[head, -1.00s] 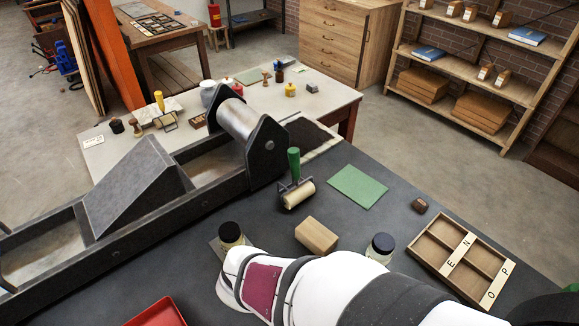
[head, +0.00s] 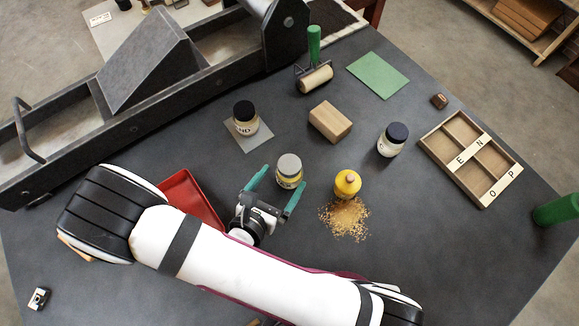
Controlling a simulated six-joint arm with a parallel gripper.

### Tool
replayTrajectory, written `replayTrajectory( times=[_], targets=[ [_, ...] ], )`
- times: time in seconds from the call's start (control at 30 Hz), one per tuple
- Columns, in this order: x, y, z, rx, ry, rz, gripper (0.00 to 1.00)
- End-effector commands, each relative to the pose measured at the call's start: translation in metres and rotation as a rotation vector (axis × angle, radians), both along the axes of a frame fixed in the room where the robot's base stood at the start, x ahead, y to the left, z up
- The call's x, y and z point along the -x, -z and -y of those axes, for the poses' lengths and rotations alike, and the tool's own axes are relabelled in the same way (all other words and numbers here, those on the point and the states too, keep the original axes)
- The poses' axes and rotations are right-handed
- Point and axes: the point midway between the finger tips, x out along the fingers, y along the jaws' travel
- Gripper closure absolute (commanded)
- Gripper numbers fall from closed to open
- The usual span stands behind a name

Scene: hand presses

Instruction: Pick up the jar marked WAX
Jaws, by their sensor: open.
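Three jars stand on the dark bench. A grey-lidded jar (head: 289,171) with a yellowish label is in the middle; its lettering is too small to read. A dark-lidded jar (head: 245,121) stands on a grey square at upper left, and its partly seen label seems to end in "ND". Another dark-lidded jar (head: 391,141) is at right, its label turned from view. I cannot read WAX on any of them. My gripper (head: 284,179) is open and empty, its teal fingers spread toward the grey-lidded jar. I cannot tell whether the fingertips flank that jar or hang above it.
A yellow bottle (head: 347,184) stands by spilled grains (head: 344,218), right of my gripper. A red tray (head: 190,196) lies left. A wooden block (head: 330,122), roller (head: 314,78), green sheet (head: 378,75) and letter tray (head: 437,143) lie beyond. The press (head: 150,110) fills the upper left.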

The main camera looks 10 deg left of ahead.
Motion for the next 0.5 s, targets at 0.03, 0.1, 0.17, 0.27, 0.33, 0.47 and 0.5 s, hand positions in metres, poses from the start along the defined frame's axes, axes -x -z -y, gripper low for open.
replayTrajectory(
  times=[0.03, 0.1, 0.17, 0.27, 0.33, 0.47, 0.5],
  targets=[
    [-0.008, 0.004, 0.006, 0.003, 0.007, -0.001, 0.00],
    [-0.020, 0.010, 0.013, 0.002, 0.008, -0.002, 0.00],
    [-0.030, 0.014, 0.015, 0.001, 0.007, 0.000, 0.00],
    [-0.038, 0.017, 0.017, 0.001, 0.004, 0.000, 0.00],
    [-0.039, 0.018, 0.017, 0.000, 0.002, 0.000, 0.00],
    [-0.039, 0.017, 0.016, -0.001, 0.001, 0.000, 0.00],
    [-0.039, 0.017, 0.016, -0.001, 0.001, 0.000, 0.07]
  ],
)
